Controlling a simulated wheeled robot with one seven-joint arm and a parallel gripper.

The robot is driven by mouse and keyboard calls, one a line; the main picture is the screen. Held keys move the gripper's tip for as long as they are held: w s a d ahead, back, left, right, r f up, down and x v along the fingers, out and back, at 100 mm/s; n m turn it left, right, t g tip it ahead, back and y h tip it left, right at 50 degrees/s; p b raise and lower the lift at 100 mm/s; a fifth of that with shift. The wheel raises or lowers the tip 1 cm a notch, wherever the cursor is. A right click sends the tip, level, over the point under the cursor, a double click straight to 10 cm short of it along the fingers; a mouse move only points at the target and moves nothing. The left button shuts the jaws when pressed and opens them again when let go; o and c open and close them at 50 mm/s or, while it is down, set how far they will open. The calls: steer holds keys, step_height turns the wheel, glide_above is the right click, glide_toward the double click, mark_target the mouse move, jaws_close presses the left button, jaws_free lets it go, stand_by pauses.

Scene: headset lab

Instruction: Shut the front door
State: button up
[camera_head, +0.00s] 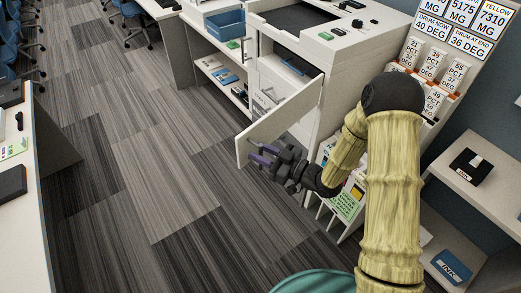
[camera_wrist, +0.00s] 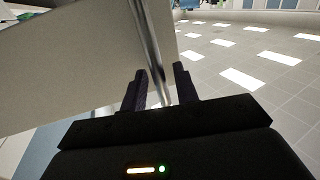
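The front door (camera_head: 290,112) is a pale flat panel standing swung open from the white cabinet (camera_head: 292,88), its free end pointing to the lower left. My gripper (camera_head: 262,154) is at that free end, low on the near side. In the wrist view the door (camera_wrist: 75,60) fills the upper left, and a shiny metal bar (camera_wrist: 152,50), seemingly its handle, runs down between the fingers of my gripper (camera_wrist: 163,75). The fingers are apart, with a gap visible beside the bar, so they look open around it.
An open shelf (camera_head: 222,75) with small boxes stands left of the cabinet. A rack of leaflets (camera_head: 345,203) is close to my arm. A white desk (camera_head: 22,200) stands at far left. The striped carpet (camera_head: 150,170) between is clear.

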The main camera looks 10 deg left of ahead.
steer(key=shift+a, duration=0.15)
steer(key=shift+c, duration=0.4)
jaws_close()
steer(key=shift+w, duration=0.15)
